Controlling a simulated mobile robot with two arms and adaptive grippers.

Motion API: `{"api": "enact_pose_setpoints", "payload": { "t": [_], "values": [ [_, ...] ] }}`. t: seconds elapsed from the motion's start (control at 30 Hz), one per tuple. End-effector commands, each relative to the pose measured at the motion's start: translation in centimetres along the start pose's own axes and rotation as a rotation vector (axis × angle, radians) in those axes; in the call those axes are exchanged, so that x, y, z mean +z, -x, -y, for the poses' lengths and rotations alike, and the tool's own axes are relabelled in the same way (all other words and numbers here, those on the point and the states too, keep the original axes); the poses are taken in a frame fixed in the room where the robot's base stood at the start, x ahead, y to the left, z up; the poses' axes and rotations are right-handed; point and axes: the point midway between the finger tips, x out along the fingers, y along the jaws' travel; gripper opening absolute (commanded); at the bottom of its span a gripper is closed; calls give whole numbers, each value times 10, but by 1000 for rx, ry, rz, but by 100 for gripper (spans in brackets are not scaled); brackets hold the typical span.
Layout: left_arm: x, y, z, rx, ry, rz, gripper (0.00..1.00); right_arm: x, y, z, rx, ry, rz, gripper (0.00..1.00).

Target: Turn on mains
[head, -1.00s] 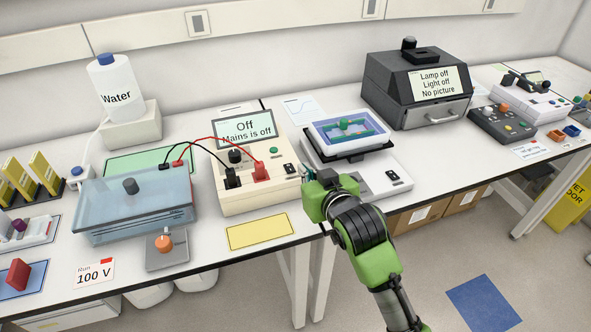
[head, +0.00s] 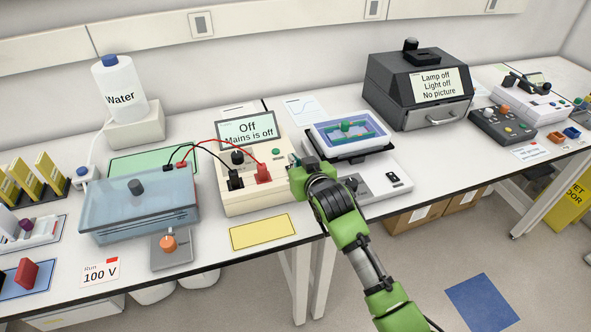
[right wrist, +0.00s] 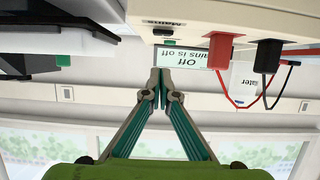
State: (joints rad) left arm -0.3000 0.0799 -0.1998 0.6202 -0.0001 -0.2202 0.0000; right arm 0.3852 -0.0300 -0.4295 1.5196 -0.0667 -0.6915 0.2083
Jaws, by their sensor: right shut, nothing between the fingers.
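The cream power supply (head: 243,203) stands on the bench, and its tilted display (head: 247,129) reads "Off, Mains is off". In the right wrist view the display (right wrist: 181,55) appears upside down. The dark mains switch (right wrist: 163,32), beside its "Mains" label, also shows there; in the head view my gripper seems to cover it. My right gripper (head: 296,162) is at the right edge of the power supply's top panel. Its fingers (right wrist: 160,82) are shut with nothing between them; contact with the panel cannot be told. My left gripper is not in view.
Red and black leads run from plugs (head: 264,173) on the power supply to a blue-lidded gel tank (head: 137,198) at left. A white device (head: 383,178) with a gel tray (head: 350,133) stands close on the right. A yellow mat (head: 262,232) lies in front.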

Motion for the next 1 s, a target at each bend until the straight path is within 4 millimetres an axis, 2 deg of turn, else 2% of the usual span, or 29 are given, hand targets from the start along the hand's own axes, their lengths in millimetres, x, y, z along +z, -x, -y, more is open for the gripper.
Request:
{"api": "enact_pose_setpoints", "payload": {
  "t": [0.1,0.3,0.67,0.77,0.97,1.0],
  "values": [
    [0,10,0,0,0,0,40,20,-3,0,-1,-1,6,0],
    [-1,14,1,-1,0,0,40,36,-8,0,-1,-1,1,0],
    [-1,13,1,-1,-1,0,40,39,-8,0,-1,0,0,0],
    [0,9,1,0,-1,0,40,42,-9,0,-1,-1,-6,0],
    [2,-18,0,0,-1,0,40,57,-13,0,0,-3,-75,0],
    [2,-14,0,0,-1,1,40,50,-11,0,-1,-2,-84,0]
  ]
}}
